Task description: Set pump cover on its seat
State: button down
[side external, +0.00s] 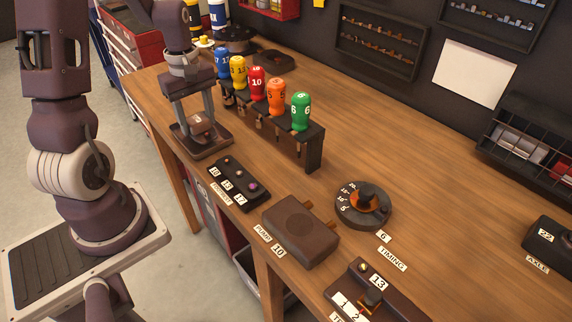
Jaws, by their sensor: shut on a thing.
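My gripper (197,118) points down at the back left of the bench, over a dark, low tray (217,147). Its two grey fingers are closed on a small brownish piece (203,125), which I take to be the pump cover. It is low over the tray; I cannot tell whether it touches it. The pump block (291,247), a brown box with a round mark on its top, stands at the front middle of the bench by the labels PUMP and 10. Two brass-coloured stubs show on its right side. The pump block is well to the right of my gripper.
A rack (290,143) with several coloured numbered handles stands behind and right of my gripper. A small dark tray (239,184) of parts lies between gripper and pump block. A round timing dial (363,205) and a dark fixture (372,292) stand right of the pump.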

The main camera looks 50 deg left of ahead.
jog(key=shift+r, duration=2.8)
notch_tip(320, 180, up, 12)
jog(key=r, duration=0.1)
send_over(300, 224)
notch_tip(300, 224, down, 11)
jog(key=shift+f, duration=2.35)
jog(key=shift+f, duration=0.85)
jog(key=shift+c, duration=2.4)
grip_release()
